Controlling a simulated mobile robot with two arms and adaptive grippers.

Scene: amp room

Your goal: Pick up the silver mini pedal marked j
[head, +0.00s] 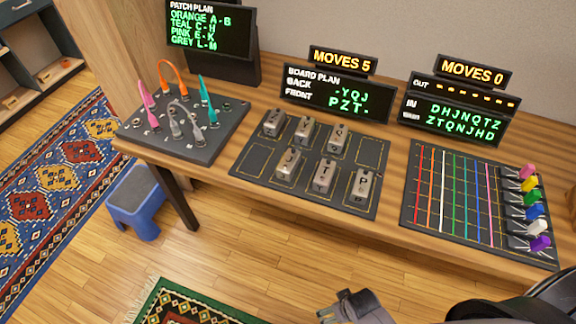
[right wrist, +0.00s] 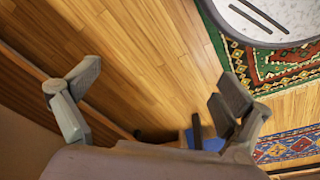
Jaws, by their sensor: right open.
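Several silver mini pedals stand on a dark pedal board (head: 252,165) on the wooden table, in two rows of three. The front-left pedal (head: 289,166) seems to carry the letter J. The front-middle pedal (head: 324,175) looks marked T and the front-right pedal (head: 365,186) looks marked P. The back-row letters are hard to read. My right gripper (head: 350,308) is at the bottom edge of the head view, in front of the table and apart from the pedals. In the right wrist view its fingers (right wrist: 158,88) are spread, with nothing between them. My left gripper is not in view.
A patch panel with coloured cables (head: 190,150) stands left of the board. A board with coloured lines and knobs (head: 420,215) lies right. Display screens (head: 322,95) stand behind. A blue stool (head: 138,202) is on the floor. Two board slots are empty.

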